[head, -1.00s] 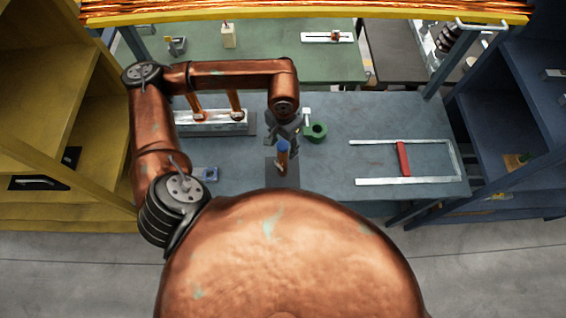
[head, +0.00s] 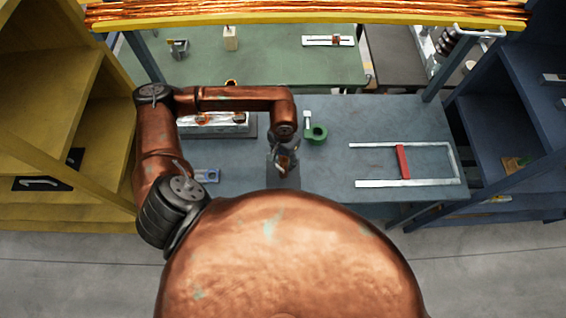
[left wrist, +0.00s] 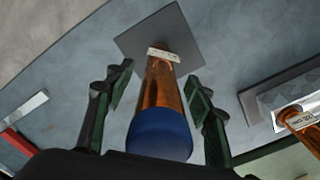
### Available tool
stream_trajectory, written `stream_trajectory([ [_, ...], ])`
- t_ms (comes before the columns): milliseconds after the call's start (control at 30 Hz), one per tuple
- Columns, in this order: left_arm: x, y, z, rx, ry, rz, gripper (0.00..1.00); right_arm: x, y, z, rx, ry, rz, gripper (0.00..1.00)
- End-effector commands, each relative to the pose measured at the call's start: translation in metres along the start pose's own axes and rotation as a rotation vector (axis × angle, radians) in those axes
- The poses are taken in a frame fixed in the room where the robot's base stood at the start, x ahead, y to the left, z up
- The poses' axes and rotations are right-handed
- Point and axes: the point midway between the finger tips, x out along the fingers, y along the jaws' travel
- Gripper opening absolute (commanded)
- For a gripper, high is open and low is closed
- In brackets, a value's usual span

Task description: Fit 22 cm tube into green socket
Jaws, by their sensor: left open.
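A copper tube (left wrist: 160,88) with a blue cap (left wrist: 160,133) stands on a dark square mat (left wrist: 132,42) in the left wrist view. A white label sits near its foot; I cannot read its length. My left gripper (left wrist: 161,80) is open, with its fingers on either side of the tube and a gap showing on both sides. In the head view the left gripper (head: 282,155) is over the mat and mostly covers this tube. The green socket (head: 316,134) stands on the bench right of the gripper. My right gripper is not in view.
A pale rack (head: 213,122) with copper tubes stands left on the bench, partly behind my arm. A small blue-grey fixture (head: 206,175) lies in front of it. A metal frame with a red bar (head: 403,162) lies at right. The bench between socket and frame is clear.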

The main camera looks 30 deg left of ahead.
Motion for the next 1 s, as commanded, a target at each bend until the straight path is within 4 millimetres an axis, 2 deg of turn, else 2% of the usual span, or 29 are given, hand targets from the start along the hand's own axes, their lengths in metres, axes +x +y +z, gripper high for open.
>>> stream_trajectory([
  [133,0.0002,0.0,0.0,0.0,0.0,0.0,0.49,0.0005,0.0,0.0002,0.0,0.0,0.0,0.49],
  [833,-0.0004,0.0001,0.0,-0.001,0.0,0.0,0.01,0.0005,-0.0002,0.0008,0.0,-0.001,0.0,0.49],
  [1000,-0.0005,0.0001,0.0,-0.001,0.0,0.001,0.0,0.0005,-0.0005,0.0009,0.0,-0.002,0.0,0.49],
])
